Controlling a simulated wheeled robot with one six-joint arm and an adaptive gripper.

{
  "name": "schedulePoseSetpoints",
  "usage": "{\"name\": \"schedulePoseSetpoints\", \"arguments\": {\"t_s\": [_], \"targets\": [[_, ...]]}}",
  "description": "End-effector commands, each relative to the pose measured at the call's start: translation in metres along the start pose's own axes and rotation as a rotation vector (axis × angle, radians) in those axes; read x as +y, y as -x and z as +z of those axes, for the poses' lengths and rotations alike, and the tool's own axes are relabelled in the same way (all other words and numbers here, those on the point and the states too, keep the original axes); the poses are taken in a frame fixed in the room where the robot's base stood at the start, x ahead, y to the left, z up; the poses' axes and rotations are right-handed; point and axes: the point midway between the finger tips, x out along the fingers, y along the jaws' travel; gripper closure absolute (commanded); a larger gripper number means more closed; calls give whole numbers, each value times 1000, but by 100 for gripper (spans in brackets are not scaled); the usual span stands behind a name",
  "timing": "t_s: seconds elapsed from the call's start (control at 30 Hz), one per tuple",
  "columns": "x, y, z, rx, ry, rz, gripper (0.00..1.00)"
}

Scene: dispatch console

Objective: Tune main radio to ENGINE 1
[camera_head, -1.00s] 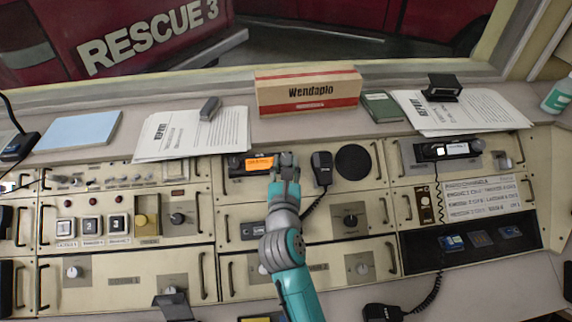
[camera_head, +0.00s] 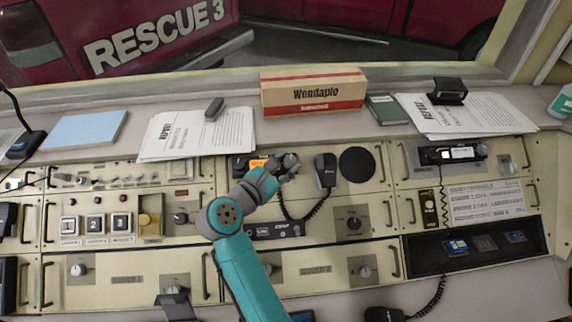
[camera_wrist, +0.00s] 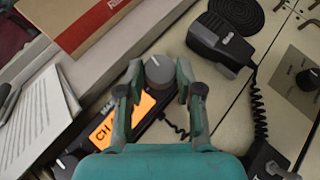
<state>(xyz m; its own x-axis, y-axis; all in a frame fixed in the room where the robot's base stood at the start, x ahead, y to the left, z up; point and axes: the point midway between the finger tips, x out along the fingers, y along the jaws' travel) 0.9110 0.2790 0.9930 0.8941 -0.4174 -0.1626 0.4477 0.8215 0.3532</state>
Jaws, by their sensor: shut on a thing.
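The main radio has a lit orange display (camera_head: 258,163) on the upper middle panel. In the wrist view the display (camera_wrist: 147,105) begins with "CH"; the rest is partly hidden by my finger. A grey round knob (camera_wrist: 159,72) at the radio's end lies between my fingertips. My gripper (camera_head: 284,167) is shut on this knob, and it also shows in the wrist view (camera_wrist: 158,80). My arm covers part of the radio in the head view.
A black hand microphone (camera_head: 326,170) with a coiled cord hangs just right of my gripper. A round black speaker (camera_head: 357,164) is beyond it. A printed channel list (camera_head: 487,202), too small to read surely, is at right. The Wendaplo box (camera_head: 313,93) stands behind.

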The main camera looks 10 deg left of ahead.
Motion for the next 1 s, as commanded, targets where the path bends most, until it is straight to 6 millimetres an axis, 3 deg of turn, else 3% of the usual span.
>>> {"name": "schedulePoseSetpoints", "arguments": {"t_s": [0.67, 0.7, 0.77, 1.0], "targets": [[1, 0, -1, 6, -33, -53, 99], [1, 0, -1, 6, -33, -52, 57], [1, 0, -1, 6, -33, -52, 42], [1, 0, 0, 5, -33, -53, 39]]}}
